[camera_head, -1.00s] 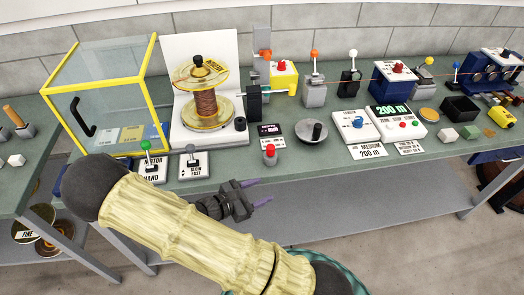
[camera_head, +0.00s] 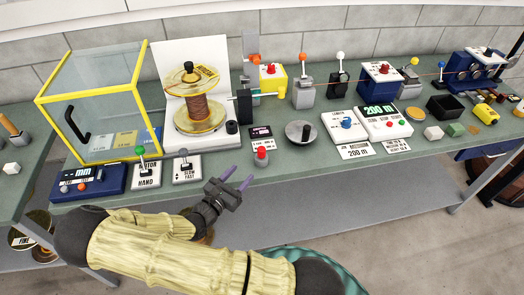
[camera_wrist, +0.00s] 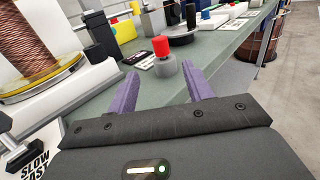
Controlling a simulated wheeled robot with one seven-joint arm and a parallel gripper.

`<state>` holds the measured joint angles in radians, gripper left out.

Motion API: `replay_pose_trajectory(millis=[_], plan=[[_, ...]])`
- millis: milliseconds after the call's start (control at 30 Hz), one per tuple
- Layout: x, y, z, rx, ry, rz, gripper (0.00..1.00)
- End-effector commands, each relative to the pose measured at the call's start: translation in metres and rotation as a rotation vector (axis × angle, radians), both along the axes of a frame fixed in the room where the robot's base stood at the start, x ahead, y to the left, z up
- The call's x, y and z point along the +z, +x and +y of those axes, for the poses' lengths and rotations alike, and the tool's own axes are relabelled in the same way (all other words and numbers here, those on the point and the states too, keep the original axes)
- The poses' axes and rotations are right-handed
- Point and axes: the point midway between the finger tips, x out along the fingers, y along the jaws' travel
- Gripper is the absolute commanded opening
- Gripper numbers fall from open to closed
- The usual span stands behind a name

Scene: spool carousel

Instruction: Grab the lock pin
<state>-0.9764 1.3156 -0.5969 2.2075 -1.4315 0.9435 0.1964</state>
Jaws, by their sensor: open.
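No part is labelled as the lock pin, and I cannot tell for certain which it is. A black knob (camera_head: 188,65) tops the spindle of the copper-wire spool (camera_head: 202,108), which stands upright before a white back panel. A short black cylinder (camera_head: 232,127) sits at the spool stand's right side. My gripper (camera_head: 238,178) is open and empty at the bench's front edge, below and right of the spool. In the wrist view the spool (camera_wrist: 38,35) is at the left, and the red button (camera_wrist: 161,46) shows beyond and between the purple fingers (camera_wrist: 160,88).
A yellow-framed clear guard (camera_head: 100,105) stands left of the spool. Levers (camera_head: 146,165) and a blue box (camera_head: 88,182) line the front edge. A grey disc with a black knob (camera_head: 301,132) and a black lever unit (camera_head: 340,80) stand right. Open floor lies in front.

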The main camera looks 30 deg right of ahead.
Motion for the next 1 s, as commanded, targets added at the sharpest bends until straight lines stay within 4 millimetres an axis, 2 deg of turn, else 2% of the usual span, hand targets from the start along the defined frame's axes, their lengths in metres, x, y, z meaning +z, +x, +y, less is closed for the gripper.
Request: replay_pose_trajectory(millis=[200,400,833,1000], plan=[[0.003,0.019,-0.035,-0.003,-0.001,0.0,0.51],[0.001,0.033,-0.061,-0.001,0.0,0.001,0.51],[0.0,0.037,-0.067,0.001,0.0,0.001,0.51],[0.001,0.045,-0.084,-0.001,-0.001,0.003,0.51]])
